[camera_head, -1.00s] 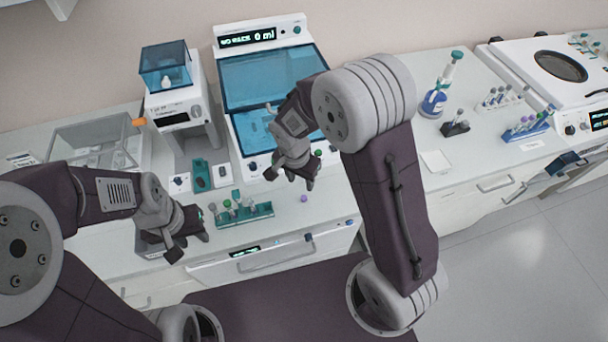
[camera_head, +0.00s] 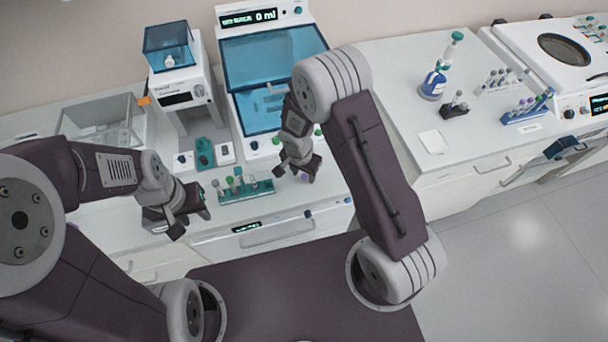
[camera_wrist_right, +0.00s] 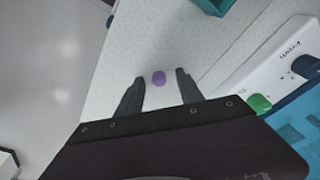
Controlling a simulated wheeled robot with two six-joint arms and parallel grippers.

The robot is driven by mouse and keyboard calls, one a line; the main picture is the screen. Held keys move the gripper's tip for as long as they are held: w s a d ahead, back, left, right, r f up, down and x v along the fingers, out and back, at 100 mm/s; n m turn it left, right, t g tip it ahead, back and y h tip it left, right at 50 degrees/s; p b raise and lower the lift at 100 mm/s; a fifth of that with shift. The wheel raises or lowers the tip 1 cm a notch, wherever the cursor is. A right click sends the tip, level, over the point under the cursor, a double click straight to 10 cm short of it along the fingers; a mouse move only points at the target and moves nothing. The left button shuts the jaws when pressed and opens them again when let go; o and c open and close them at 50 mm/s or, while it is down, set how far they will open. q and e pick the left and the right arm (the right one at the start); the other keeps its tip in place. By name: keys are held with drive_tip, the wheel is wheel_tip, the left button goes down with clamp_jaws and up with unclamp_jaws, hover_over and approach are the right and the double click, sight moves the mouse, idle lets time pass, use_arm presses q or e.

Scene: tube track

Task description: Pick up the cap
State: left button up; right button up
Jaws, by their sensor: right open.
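A small purple cap (camera_wrist_right: 158,78) lies on the pale countertop. In the right wrist view it is between the two fingertips of my right gripper (camera_wrist_right: 160,82), which is open and empty. In the head view my right gripper (camera_head: 304,172) is low over the counter near its front, largely covering the cap. My left gripper (camera_head: 191,223) is open and empty near the counter's front edge, left of a teal tube rack (camera_head: 262,187).
The tube rack holds several capped tubes, left of my right gripper. A device with a blue lid (camera_head: 262,68) stands behind it. The counter's front edge is close to the cap.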

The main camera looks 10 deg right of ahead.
drive_tip(key=c, duration=0.4)
drive_tip(key=shift+s+a+r, duration=0.1)
clamp_jaws()
drive_tip(key=shift+s, duration=0.1)
drive_tip(key=shift+w+r, duration=0.1)
drive_tip(key=shift+w, duration=0.1)
